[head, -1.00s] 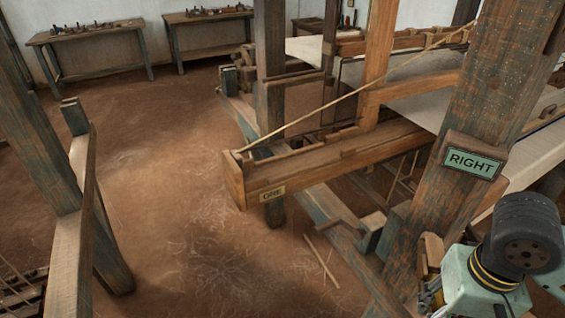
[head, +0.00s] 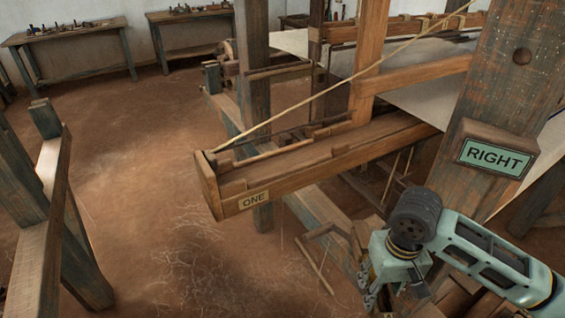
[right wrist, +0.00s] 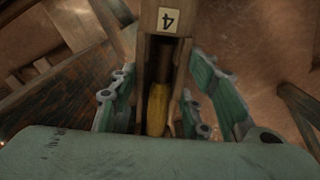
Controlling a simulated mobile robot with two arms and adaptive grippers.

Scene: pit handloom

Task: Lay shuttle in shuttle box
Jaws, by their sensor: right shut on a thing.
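The shuttle (right wrist: 149,38) is a wooden body with a plate marked 4 and a yellow bobbin (right wrist: 157,108) in its slot. It lies between the green fingers of my right gripper (right wrist: 160,82) in the right wrist view, and the gripper is shut on it. In the head view my right gripper (head: 384,288) points down at the lower right, and I cannot make out the shuttle there. The shuttle box (head: 310,168) is the long wooden trough labelled ONE, left of and beyond the gripper, clearly apart from it. My left gripper is not in view.
A thick loom post with a RIGHT sign (head: 494,157) stands close beside my right arm. A cord (head: 340,85) slants over the shuttle box. A timber frame (head: 50,215) stands at the left. Open earth floor (head: 150,190) lies between it and the loom.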

